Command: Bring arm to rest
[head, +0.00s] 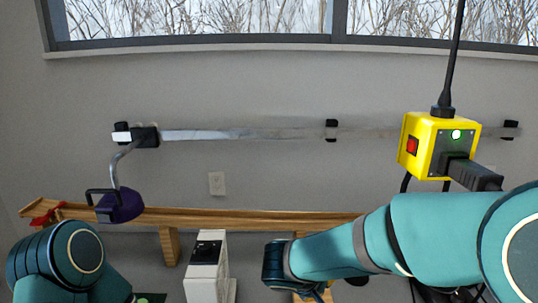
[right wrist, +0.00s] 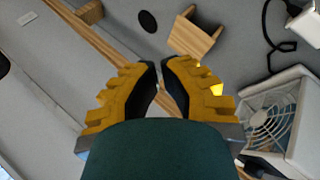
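My right arm, teal with grey bands, reaches in from the right of the head view, its end low in the middle, in front of the wooden beam. In the right wrist view my right gripper (right wrist: 160,66) has yellow-backed fingers with black pads. Their tips are almost together, and nothing shows held between them. My left arm shows as teal rounded links at the lower left of the head view. The left gripper itself is not visible.
A long wooden beam bench (head: 240,219) runs along the wall. A white box-shaped device (head: 205,268) stands before it. A yellow power box (head: 423,145) hangs above my right arm. A purple lamp-like piece (head: 121,206) hangs at left. A white fan unit (right wrist: 275,122) is right of the fingers.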

